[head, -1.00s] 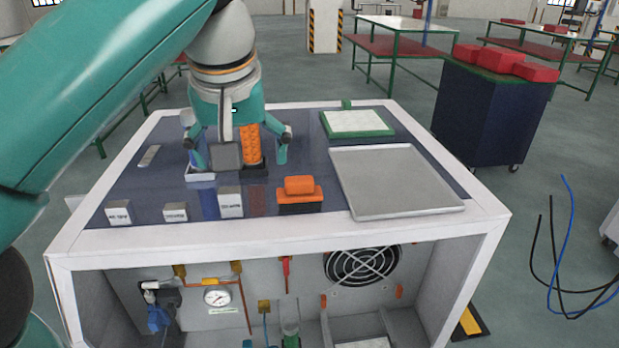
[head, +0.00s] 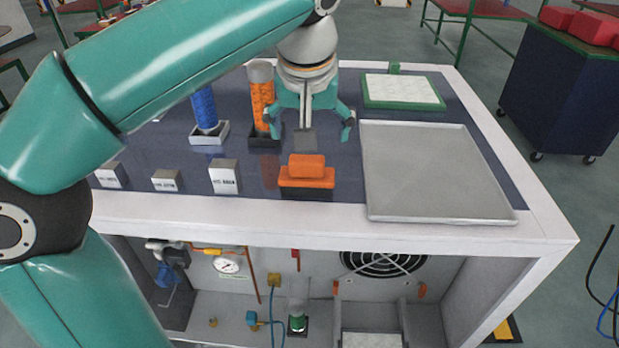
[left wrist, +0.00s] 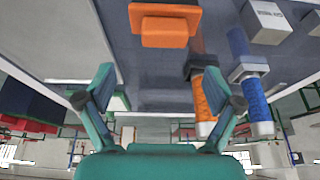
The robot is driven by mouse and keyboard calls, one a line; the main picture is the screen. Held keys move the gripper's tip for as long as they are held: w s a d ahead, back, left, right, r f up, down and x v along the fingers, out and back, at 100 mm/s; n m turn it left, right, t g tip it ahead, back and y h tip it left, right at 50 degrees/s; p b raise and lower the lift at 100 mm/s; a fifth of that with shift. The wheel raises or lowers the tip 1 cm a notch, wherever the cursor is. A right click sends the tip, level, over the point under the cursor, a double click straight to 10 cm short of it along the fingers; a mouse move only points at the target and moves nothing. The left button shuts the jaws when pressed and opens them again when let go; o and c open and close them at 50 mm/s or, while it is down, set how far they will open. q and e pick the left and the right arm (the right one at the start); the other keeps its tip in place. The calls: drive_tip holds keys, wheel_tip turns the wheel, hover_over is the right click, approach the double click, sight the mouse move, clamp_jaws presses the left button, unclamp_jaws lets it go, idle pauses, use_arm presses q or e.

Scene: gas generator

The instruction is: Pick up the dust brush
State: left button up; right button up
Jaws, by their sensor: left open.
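The dust brush (head: 306,175), an orange block handle over a dark base, lies on the dark top of the generator cabinet near its front edge. It also shows near the top of the left wrist view (left wrist: 165,25), beyond the fingertips. My left gripper (head: 307,132) is open and empty, pointing down behind and above the brush, apart from it. Its spread fingers also show in the left wrist view (left wrist: 158,85). My right gripper is not in view.
A blue cylinder (head: 205,108) and an orange cylinder (head: 262,98) stand in holders left of the gripper. Small labelled blocks (head: 225,178) sit left of the brush. A grey tray (head: 430,170) lies to the right, with a green-framed white pad (head: 402,90) behind it.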

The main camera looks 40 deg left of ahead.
sight(307, 158)
use_arm(q)
drive_tip(key=shift+s+a+f, duration=0.15)
drive_tip(key=shift+f, duration=0.25)
drive_tip(key=shift+s+a+f, duration=0.1)
drive_tip(key=shift+s+f, duration=0.05)
drive_tip(key=shift+f, duration=0.2)
drive_tip(key=shift+w+f, duration=0.3)
drive_tip(key=shift+f, duration=0.15)
drive_tip(key=x, duration=0.4)
drive_tip(key=shift+s+d+f, duration=0.1)
drive_tip(key=shift+s+f, duration=0.05)
drive_tip(key=shift+s, duration=0.25)
drive_tip(key=shift+w+f, duration=0.25)
drive_tip(key=shift+f, duration=0.05)
drive_tip(key=shift+s, duration=0.1)
drive_tip(key=shift+c, duration=0.4)
drive_tip(key=c, duration=1.3)
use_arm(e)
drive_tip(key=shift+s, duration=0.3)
use_arm(q)
drive_tip(key=shift+r, duration=0.1)
